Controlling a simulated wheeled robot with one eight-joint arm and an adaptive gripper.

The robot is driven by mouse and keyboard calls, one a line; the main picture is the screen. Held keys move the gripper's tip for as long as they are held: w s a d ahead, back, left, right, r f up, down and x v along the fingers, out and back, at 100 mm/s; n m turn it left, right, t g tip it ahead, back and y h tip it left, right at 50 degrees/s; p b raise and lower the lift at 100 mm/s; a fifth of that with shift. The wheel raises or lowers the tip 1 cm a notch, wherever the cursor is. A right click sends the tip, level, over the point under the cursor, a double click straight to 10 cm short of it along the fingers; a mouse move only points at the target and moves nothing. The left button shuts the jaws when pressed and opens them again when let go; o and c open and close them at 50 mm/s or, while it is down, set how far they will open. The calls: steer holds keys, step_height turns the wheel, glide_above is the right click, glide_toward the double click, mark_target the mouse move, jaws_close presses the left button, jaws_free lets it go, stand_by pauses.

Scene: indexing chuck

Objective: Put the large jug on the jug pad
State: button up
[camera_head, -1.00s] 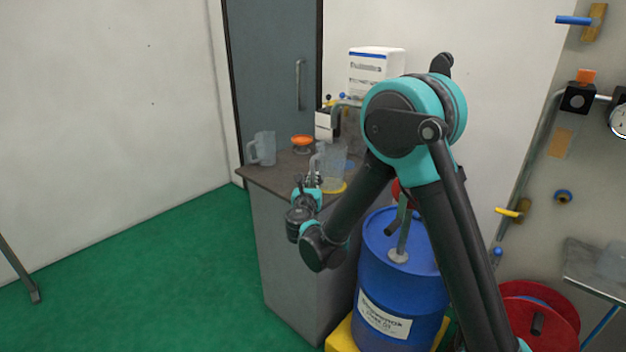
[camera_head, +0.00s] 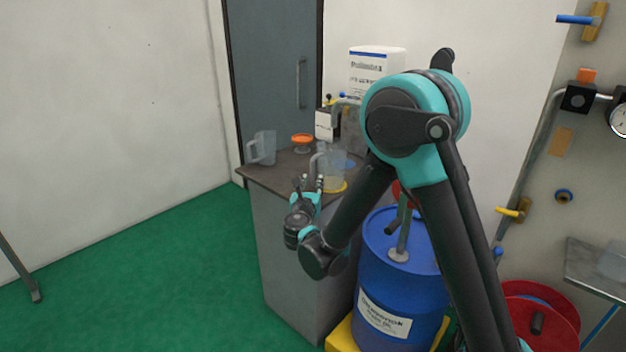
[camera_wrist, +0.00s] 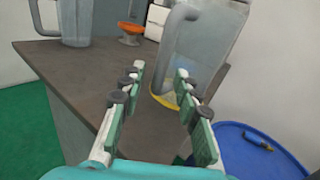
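A clear jug (camera_head: 336,164) with a grey handle stands upright at the front right of the grey counter. It also shows in the wrist view (camera_wrist: 212,45), and it looks like the large jug. A yellow round pad (camera_wrist: 161,98) shows under its base. A second jug (camera_head: 266,146) stands at the counter's left, partly cut off in the wrist view (camera_wrist: 76,22). My gripper (camera_wrist: 160,76) is open, its fingers apart, just in front of the near jug's handle. Nothing is seen clamped between them. Whether a finger touches the handle cannot be told.
An orange dish (camera_head: 302,141) stands between and behind the jugs. A white dispenser (camera_head: 375,72) and a smaller white box (camera_head: 326,125) are at the back. A blue drum (camera_head: 400,275) stands right of the counter (camera_wrist: 80,75). The counter's left front is bare.

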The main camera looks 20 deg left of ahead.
steer(key=s+d, duration=0.1)
steer(key=s, duration=0.8)
steer(key=shift+d, duration=0.4)
